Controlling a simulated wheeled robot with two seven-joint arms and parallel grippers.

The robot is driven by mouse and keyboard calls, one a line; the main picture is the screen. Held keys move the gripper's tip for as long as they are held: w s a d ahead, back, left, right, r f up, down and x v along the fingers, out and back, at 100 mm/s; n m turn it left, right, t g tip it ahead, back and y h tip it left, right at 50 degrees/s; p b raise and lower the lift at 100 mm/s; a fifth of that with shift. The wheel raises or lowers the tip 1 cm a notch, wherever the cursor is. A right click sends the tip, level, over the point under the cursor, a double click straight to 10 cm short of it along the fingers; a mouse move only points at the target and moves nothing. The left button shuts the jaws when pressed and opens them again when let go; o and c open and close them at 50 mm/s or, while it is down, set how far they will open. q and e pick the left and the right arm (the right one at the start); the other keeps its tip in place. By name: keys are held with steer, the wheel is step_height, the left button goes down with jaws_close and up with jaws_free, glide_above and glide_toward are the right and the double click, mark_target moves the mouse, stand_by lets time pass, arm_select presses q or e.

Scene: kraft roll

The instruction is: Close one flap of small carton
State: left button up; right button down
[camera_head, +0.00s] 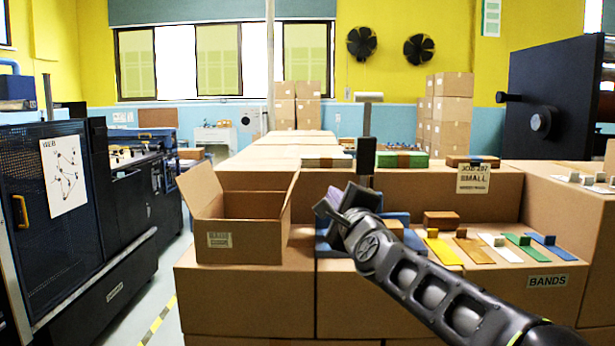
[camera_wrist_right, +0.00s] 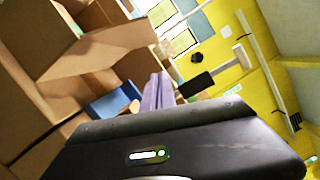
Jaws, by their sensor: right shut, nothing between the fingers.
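The small carton (camera_head: 240,240) stands open-topped on the left of the cardboard worktop, with a label on its front. Its left flap (camera_head: 199,190) sticks up and leans outward. Its right flap (camera_head: 292,191) stands up, tilted slightly outward. My right gripper (camera_head: 327,205) is just right of the carton, apart from the right flap, its fingers shut and empty. The purple-grey fingers (camera_wrist_right: 157,92) also show in the right wrist view, with brown cardboard panels (camera_wrist_right: 95,55) to their left. My left gripper is in neither view.
Blue holders (camera_head: 395,219) lie behind my right gripper, near a dark upright post (camera_head: 366,155). Coloured bands (camera_head: 475,250) lie to the right. A raised cardboard block (camera_head: 420,185) stands behind. Open floor lies left of the worktop.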

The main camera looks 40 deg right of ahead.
steer(key=w+r+p, duration=0.2)
steer(key=w+p, duration=0.4)
steer(key=w, duration=0.4)
steer(key=shift+w+d, duration=0.25)
steer(key=shift+d, duration=0.1)
steer(key=shift+r+p, duration=0.2)
steer(key=shift+p, duration=0.2)
